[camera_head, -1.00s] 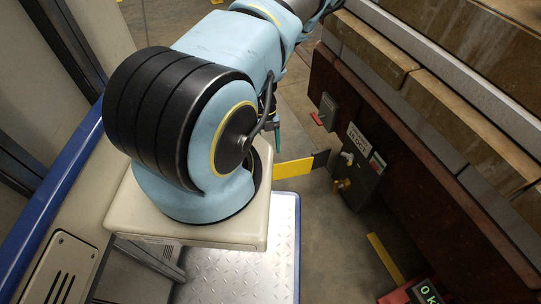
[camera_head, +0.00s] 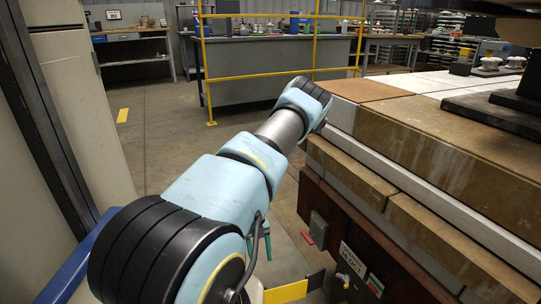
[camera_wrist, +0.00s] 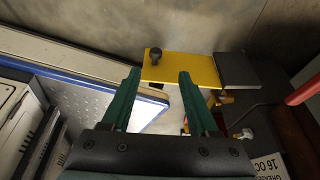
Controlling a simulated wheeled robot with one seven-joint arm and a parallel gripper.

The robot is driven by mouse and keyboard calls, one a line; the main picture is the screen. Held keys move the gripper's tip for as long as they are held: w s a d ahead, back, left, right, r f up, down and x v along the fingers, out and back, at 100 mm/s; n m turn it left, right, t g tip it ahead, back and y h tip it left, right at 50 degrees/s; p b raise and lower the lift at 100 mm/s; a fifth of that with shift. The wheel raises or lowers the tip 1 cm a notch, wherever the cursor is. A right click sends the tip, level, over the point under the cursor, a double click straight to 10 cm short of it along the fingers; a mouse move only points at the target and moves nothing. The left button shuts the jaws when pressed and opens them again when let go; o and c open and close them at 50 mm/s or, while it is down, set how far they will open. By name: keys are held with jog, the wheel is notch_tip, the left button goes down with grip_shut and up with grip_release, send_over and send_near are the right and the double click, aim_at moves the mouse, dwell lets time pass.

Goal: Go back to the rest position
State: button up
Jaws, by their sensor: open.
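My gripper (camera_wrist: 160,73) shows in the wrist view as two green fingers, spread apart with nothing between them. In the head view, its teal fingertips (camera_head: 259,245) hang beneath my blue arm, low in the middle. The arm stretches from the lower left toward the stacked blocks. In the wrist view, a yellow plate (camera_wrist: 182,69) with a dark knob lies beyond the fingertips. I cannot tell the distance between them.
A long stack of brown and grey blocks (camera_head: 430,150) on a dark red base (camera_head: 385,250) fills the right side. A control box (camera_head: 353,273) is on its side. A yellow railing (camera_head: 260,77) and grey bench (camera_head: 275,70) stand behind. Floor (camera_head: 165,135) is clear left of my arm.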

jog(key=w+d+r+n+t, duration=0.2)
jog(key=w+r+n+t, duration=0.5)
jog(key=w+r, duration=0.45)
notch_tip(320, 180, up, 12)
jog(key=a+n+t+y, duration=0.1)
jog(key=a+n+t, duration=0.15)
jog(key=n, duration=0.65)
jog(key=s+a+r+n+g, duration=0.1)
jog(key=s+r+n+g, duration=0.1)
jog(key=s+r+n, duration=0.75)
jog(key=s+r+n+g, duration=0.2)
jog(key=s+r+n, duration=0.4)
jog(key=s, duration=0.6)
notch_tip(320, 180, up, 30)
jog(key=p, duration=3)
jog(key=shift+a+p, duration=0.15)
jog(key=shift+p, duration=0.25)
jog(key=shift+o, duration=0.2)
jog(key=shift+f+m, duration=0.1)
jog(key=shift+m, duration=0.15)
